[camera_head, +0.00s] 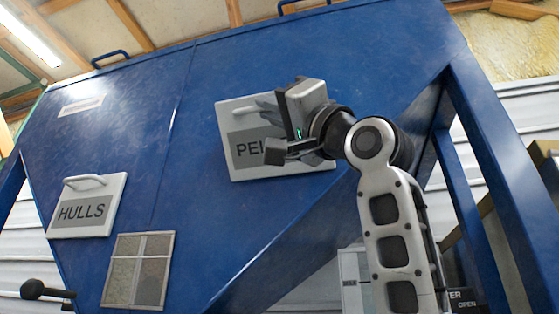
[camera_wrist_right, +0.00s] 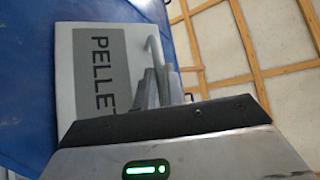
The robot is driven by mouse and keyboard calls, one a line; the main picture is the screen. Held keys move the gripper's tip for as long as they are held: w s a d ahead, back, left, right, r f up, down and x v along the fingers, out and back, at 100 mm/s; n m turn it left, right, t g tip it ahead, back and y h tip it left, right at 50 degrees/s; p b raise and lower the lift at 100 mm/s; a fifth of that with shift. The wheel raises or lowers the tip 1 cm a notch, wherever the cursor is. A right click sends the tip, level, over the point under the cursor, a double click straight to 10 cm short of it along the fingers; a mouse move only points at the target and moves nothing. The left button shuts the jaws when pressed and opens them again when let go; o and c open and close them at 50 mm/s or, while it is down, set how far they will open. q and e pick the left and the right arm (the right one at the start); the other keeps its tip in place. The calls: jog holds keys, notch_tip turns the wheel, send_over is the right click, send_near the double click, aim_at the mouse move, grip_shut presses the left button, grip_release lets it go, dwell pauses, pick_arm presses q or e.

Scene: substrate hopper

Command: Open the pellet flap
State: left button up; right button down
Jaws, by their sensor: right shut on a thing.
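The pellet flap (camera_head: 225,150) is a white panel with a grey label on the sloping blue hopper face. It looks flat against the hopper, and my right gripper hides part of its lettering. Its pale bar handle (camera_head: 243,110) runs along the upper part. My right gripper (camera_head: 268,110) is at this handle, its fingers shut on it. In the right wrist view, the flap (camera_wrist_right: 68,90) and its curved handle (camera_wrist_right: 156,52) show, with the grey fingers (camera_wrist_right: 162,86) closed around the handle's near part.
The hulls flap (camera_head: 113,190), with a similar handle, is at the left of the blue hopper (camera_head: 150,100). A framed window (camera_head: 139,270) is below it. A black-knobbed rod (camera_head: 34,289) is at lower left. Blue legs (camera_head: 500,150) stand at the right.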

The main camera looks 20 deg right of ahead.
pick_arm(q)
jog(key=shift+s+f, duration=0.1)
jog(key=shift+f, duration=0.05)
pick_arm(e)
jog(key=shift+f, duration=0.1)
